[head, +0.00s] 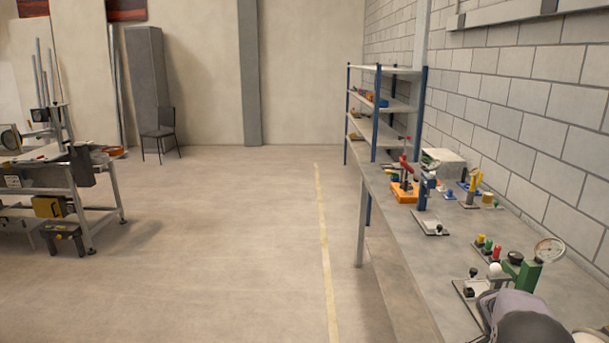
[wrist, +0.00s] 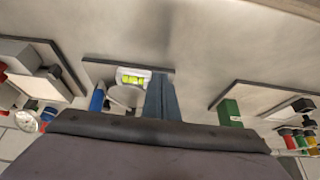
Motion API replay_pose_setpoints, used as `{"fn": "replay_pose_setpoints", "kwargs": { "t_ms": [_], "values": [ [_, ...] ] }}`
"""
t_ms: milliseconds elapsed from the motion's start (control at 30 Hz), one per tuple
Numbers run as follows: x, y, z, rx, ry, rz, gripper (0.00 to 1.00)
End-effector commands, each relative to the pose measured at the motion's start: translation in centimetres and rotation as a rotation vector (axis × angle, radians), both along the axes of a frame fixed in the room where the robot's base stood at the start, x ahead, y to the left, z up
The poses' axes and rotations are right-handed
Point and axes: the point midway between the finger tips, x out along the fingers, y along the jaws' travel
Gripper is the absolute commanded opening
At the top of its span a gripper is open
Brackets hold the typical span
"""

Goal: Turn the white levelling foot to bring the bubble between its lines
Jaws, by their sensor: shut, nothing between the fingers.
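In the wrist view, a small level vial (wrist: 132,79) with yellow-green fluid sits in a white housing on a dark-edged plate (wrist: 100,70). Dark lines cross the vial, but the bubble's place between them is too small to tell.
A blue upright piece (wrist: 97,98) stands left of the disc. A plate with a green block (wrist: 230,112) lies to the right, near several coloured knobs (wrist: 300,140). Bare bench lies beyond the plate.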

Motion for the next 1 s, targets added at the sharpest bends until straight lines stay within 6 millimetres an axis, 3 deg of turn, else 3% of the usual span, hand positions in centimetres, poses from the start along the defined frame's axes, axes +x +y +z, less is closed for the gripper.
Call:
{"fn": "replay_pose_setpoints", "kwargs": {
  "t_ms": [1000],
  "values": [
    [0.70, -0.11, -0.04, -0.003, -0.004, 0.002, 0.00]
  ]
}}
